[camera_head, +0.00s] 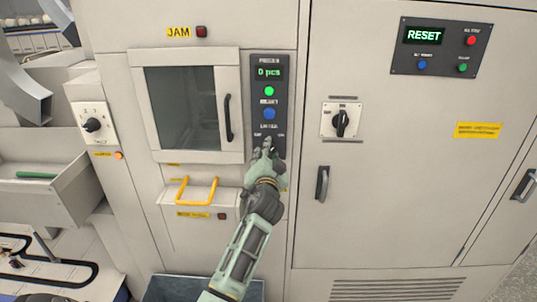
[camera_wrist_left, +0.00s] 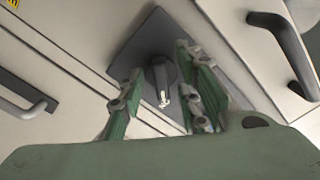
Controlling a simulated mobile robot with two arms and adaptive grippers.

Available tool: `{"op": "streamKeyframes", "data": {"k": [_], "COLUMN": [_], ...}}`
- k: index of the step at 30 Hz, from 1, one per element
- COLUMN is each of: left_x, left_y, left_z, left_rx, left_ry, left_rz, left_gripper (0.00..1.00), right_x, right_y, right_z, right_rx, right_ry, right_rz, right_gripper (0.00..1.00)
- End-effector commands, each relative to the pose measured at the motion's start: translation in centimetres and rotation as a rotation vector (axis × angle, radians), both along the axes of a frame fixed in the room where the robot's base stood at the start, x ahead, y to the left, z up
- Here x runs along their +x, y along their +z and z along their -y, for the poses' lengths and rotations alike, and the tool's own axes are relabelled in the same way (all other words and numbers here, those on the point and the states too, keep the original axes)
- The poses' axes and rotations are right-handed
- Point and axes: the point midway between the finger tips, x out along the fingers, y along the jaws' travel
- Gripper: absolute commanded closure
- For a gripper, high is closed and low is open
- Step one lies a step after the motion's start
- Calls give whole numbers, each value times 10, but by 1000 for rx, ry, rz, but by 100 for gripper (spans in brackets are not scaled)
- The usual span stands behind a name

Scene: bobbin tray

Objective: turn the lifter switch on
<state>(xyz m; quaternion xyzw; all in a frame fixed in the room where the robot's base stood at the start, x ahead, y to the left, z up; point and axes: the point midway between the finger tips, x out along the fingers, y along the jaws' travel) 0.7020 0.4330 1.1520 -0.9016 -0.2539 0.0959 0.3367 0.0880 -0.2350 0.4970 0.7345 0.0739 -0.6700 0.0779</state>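The lifter switch is a dark rotary knob on the lower end of a dark control strip (camera_head: 283,100), under the small lifter label. In the head view my left gripper (camera_head: 266,147) is in front of the knob and hides it. In the left wrist view the lifter switch (camera_wrist_left: 160,78) shows on its dark plate, with a pale mark on its lower end. My left gripper (camera_wrist_left: 158,68) is open, with one finger on each side of the knob. I cannot tell whether the right-hand finger touches it. My right gripper is not in view.
Left of the strip is a windowed door with a black handle (camera_head: 228,117). A yellow handle (camera_head: 197,191) is below it. Another rotary switch (camera_head: 341,121) and a cabinet handle (camera_head: 322,184) are to the right. A selector box (camera_head: 93,124) is at the left.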

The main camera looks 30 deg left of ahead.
Motion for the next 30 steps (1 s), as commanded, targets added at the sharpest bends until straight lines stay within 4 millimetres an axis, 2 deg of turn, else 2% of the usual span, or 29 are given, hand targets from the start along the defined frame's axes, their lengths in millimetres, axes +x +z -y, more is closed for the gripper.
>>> {"op": "streamKeyframes", "data": {"k": [7,11,24,30], "left_x": [-1,-9,-82,-99], "left_y": [1,0,-1,0], "left_z": [1,6,50,61], "left_rx": [-1,-1,-2,-1], "left_ry": [0,-1,0,-1], "left_rz": [2,2,0,0], "left_gripper": [69,69,69,69], "right_x": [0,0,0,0], "right_y": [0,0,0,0], "right_z": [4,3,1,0], "right_rx": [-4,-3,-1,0], "right_ry": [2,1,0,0], "right_rz": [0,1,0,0], "right_gripper": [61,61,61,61]}}
